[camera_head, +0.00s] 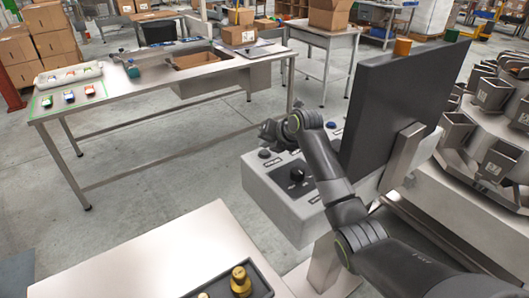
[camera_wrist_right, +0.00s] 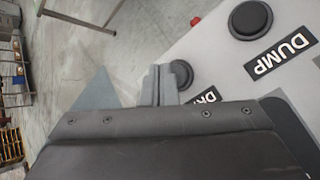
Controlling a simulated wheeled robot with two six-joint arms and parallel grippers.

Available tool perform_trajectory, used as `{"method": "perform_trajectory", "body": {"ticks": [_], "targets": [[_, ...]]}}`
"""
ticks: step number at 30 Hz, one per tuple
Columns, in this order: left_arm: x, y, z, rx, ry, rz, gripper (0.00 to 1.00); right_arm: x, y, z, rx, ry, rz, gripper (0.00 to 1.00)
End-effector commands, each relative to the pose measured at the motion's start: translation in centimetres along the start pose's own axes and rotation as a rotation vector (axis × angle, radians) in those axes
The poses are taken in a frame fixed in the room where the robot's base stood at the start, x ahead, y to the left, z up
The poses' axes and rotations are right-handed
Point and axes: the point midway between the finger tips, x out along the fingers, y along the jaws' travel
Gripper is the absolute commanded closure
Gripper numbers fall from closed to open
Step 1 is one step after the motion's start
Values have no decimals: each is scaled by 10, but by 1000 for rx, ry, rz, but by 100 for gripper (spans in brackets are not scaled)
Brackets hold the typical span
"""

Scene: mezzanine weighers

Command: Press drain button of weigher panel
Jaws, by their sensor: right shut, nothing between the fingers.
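The weigher panel (camera_head: 290,215) is a light grey box with buttons and labels, below the dark monitor in the head view. My right gripper (camera_head: 268,131) is over its far left edge. In the right wrist view the shut fingers (camera_wrist_right: 160,72) are empty and overlap the left edge of a dark round button (camera_wrist_right: 182,73). I cannot tell whether the fingers touch the button. A larger black button (camera_wrist_right: 251,19) sits by a "DUMP" label (camera_wrist_right: 281,54). My left gripper is not in view.
The dark monitor (camera_head: 405,100) stands right beside my right arm. The multihead weigher (camera_head: 490,130) is behind it. A steel table (camera_head: 150,95) stands across the aisle. A near steel top (camera_head: 150,260) carries a tray with brass weights (camera_head: 240,280). Floor between is clear.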

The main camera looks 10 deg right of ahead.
Motion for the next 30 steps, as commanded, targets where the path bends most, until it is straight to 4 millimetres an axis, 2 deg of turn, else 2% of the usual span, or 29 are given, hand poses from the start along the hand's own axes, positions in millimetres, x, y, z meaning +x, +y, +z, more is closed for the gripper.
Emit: {"method": "perform_trajectory", "body": {"ticks": [30], "targets": [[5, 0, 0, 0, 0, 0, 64, 6, -4, -4, 0, 0, 0, 100]]}}
